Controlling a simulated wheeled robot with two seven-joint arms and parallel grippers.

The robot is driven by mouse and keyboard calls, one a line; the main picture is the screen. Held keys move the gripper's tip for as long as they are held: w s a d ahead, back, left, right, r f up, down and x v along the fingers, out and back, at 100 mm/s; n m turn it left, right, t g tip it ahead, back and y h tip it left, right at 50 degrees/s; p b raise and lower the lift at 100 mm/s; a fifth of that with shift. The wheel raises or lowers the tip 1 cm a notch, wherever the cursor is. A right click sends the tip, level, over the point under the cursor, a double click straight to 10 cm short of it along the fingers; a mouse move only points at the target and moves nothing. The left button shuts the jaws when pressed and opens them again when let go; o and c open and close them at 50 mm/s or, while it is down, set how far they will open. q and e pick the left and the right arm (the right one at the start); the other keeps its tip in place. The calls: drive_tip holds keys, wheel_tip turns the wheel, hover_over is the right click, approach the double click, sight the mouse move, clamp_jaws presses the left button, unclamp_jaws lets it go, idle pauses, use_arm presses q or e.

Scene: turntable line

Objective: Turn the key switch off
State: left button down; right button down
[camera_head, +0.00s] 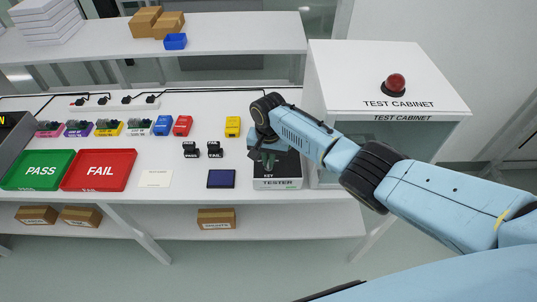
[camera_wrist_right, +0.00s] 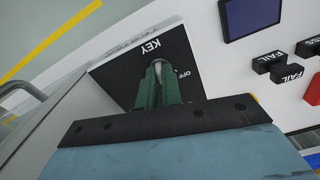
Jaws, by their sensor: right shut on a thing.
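The tester box (camera_head: 278,183) stands at the right end of the workbench, labelled KEY and TESTER. Its dark top panel (camera_wrist_right: 125,70) shows in the right wrist view with the words KEY and OFF. My right gripper (camera_head: 267,160) is over this panel, with green fingers (camera_wrist_right: 158,85) shut on the key switch (camera_wrist_right: 158,65). Only a small grey part of the switch shows between the fingertips, so its turned position cannot be told. My left gripper is not in view.
The white test cabinet (camera_head: 385,78) with a red lamp (camera_head: 395,84) stands right of the tester. A dark blue pad (camera_head: 221,179), FAIL stamps (camera_head: 214,150), a green PASS tray (camera_head: 38,171) and a red FAIL tray (camera_head: 98,171) are to the left.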

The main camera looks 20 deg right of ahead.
drive_tip(key=n+p, duration=0.1)
drive_tip(key=n, duration=0.4)
drive_tip(key=shift+n, duration=0.3)
drive_tip(key=n+p, duration=0.1)
drive_tip(key=n, duration=0.3)
drive_tip(key=shift+n, duration=0.7)
drive_tip(key=c, duration=1.6)
unclamp_jaws()
drive_tip(key=shift+o, duration=0.2)
drive_tip(key=shift+r, duration=0.1)
wheel_tip(320, 180, up, 13)
drive_tip(key=p, duration=0.2)
